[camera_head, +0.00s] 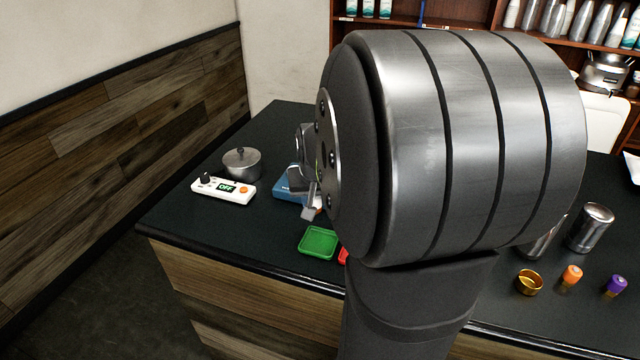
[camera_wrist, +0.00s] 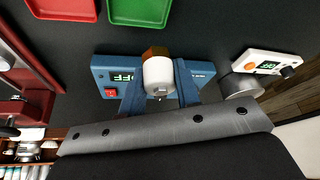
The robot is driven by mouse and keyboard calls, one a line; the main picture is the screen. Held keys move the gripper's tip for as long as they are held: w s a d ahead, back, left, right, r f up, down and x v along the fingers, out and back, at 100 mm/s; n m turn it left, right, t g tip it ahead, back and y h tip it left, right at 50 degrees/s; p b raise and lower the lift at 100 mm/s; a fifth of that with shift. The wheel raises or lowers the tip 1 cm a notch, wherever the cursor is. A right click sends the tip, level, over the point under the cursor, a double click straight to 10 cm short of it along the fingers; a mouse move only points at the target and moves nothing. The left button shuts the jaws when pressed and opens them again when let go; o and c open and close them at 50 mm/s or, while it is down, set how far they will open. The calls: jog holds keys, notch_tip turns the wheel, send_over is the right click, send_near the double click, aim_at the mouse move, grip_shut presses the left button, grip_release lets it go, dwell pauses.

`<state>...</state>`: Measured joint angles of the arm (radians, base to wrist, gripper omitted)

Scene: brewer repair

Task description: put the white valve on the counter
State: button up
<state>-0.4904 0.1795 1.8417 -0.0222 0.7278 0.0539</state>
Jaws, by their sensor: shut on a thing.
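The white valve (camera_wrist: 159,77), a white cylinder with a brass-coloured end, sits between the two fingers of my gripper (camera_wrist: 160,88) in the wrist view. My gripper is shut on it. Behind the valve is a blue box (camera_wrist: 104,76) with a display and a red switch; I cannot tell whether the valve touches it. In the head view my gripper (camera_head: 309,208) is by the blue box (camera_head: 286,187) on the dark counter (camera_head: 190,226), and my arm hides most of the valve there.
A green tray (camera_head: 319,242) and a partly hidden red tray (camera_head: 343,257) lie in front. A white controller (camera_head: 224,190) reading OFF and a metal pot (camera_head: 242,163) stand left. A brass ring (camera_head: 529,282), orange and purple pieces and metal cups are at right. The counter's front left is clear.

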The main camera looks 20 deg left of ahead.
send_over(285, 226)
jog(key=s, duration=0.1)
jog(key=f, duration=0.5)
jog(key=shift+s+d, duration=0.2)
jog(key=shift+d, duration=0.1)
jog(key=shift+f, duration=1.9)
jog(key=shift+f, duration=0.15)
jog(key=o, duration=1.1)
jog(key=shift+c, duration=0.2)
jog(key=shift+s+r, duration=0.1)
jog(key=shift+r, duration=0.4)
jog(key=v, duration=1.1)
jog(key=shift+r, duration=0.1)
